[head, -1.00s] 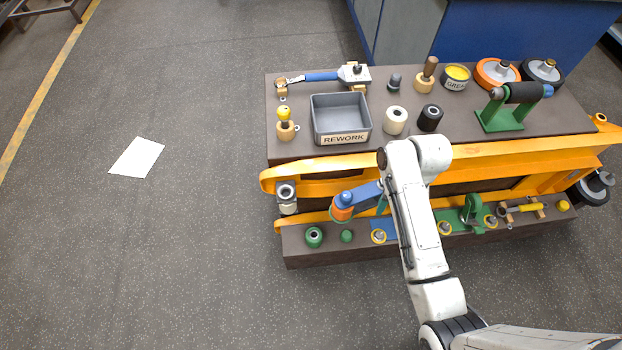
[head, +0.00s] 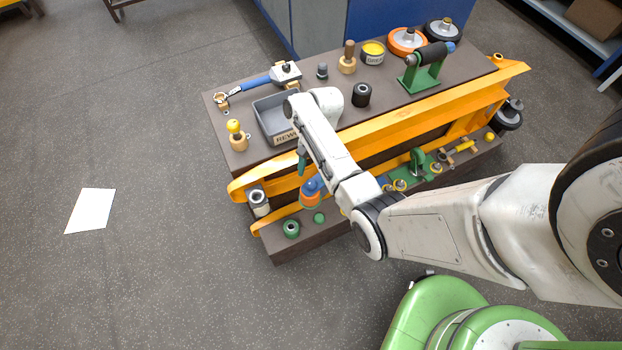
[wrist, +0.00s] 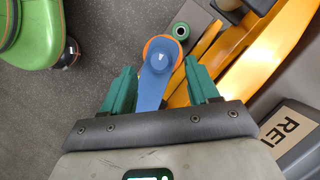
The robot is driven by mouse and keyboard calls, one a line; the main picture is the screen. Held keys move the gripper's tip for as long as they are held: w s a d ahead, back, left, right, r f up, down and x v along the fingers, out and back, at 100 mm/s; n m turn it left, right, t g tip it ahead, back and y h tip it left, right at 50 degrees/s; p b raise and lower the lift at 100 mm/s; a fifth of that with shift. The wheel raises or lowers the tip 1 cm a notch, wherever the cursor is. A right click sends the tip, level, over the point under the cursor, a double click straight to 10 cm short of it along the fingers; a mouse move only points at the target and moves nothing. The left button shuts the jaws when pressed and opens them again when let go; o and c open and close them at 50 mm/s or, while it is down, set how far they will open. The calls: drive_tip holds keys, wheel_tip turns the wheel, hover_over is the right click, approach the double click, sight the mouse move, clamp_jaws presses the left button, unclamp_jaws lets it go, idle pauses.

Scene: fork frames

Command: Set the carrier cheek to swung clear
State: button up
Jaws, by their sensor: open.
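A blue arm, which I take to be the carrier cheek, has an orange ring under its rounded end. In the head view its blue end (head: 312,187) shows above the orange ring (head: 311,201), beside the yellow fork (head: 400,128); the rest is hidden by my arm. In the wrist view the blue arm (wrist: 152,88) runs lengthwise between my gripper's fingers. My gripper (wrist: 158,72) is open, with teal fingers apart on both sides of the arm and gaps showing. It also shows partly in the head view (head: 302,163). I cannot tell the height between fingers and arm.
A grey REWORK bin (head: 262,122) stands on the bench close to my gripper. A green ring (head: 291,229) and a green knob (head: 319,217) are on the lower ledge. A pale roller (head: 259,201) sits at the fork's end. Floor to the left is clear, except for a white sheet (head: 91,211).

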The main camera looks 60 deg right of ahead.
sight(312, 181)
drive_tip(key=shift+x, duration=1.75)
drive_tip(key=shift+c, duration=0.4)
clamp_jaws()
